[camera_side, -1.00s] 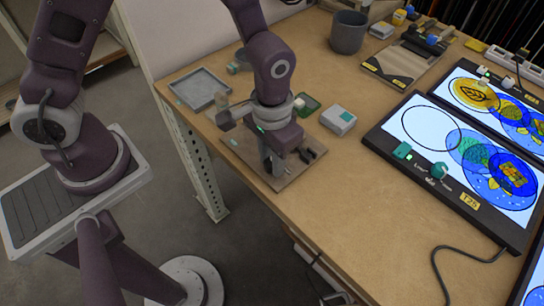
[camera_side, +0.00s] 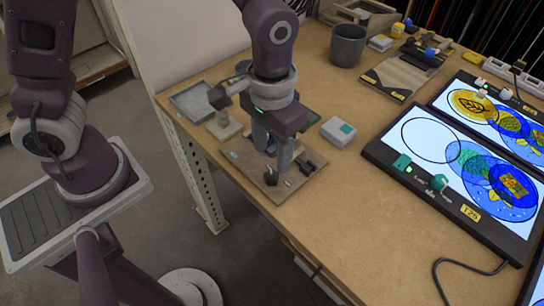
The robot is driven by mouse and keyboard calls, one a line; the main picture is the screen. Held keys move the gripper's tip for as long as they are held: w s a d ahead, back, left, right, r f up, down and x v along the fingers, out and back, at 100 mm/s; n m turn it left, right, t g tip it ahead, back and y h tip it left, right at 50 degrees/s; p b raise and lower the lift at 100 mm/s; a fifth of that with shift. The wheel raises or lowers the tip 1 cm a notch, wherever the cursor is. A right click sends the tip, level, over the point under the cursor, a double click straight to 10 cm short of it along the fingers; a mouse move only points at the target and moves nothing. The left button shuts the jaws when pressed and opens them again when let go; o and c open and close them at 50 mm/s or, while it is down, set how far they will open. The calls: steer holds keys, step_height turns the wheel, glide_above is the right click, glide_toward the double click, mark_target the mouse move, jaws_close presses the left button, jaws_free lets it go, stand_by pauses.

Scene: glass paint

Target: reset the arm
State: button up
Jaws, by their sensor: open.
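My gripper (camera_side: 278,172) points down over a brown board (camera_side: 245,165) near the table's left front edge. Its two fingers are apart and I see nothing held between them. The fingertips are close above the board; I cannot tell whether they touch it. Small dark and light pieces lie on the board near the fingertips. My wrist hides part of the board and what is behind it.
A grey tray (camera_side: 196,104), a white box with a teal label (camera_side: 338,131) and a dark cup (camera_side: 347,46) stand around my gripper. Light panels with painted designs (camera_side: 410,135) lie to the right.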

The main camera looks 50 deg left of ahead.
steer(key=s+a+r+t+h, duration=0.1)
steer(key=s+a+r, duration=0.1)
steer(key=a+r, duration=0.35)
steer(key=s+a+r+t, duration=0.2)
steer(key=r, duration=0.6)
steer(key=s+a+r+t+y, duration=0.1)
steer(key=s+a+r+t, duration=0.1)
steer(key=s+a, duration=0.3)
steer(key=s+r, duration=0.1)
steer(key=s, duration=0.2)
steer(key=shift+s+r+n+t, duration=0.2)
steer(key=shift+r+n+t, duration=0.1)
steer(key=shift+r, duration=0.05)
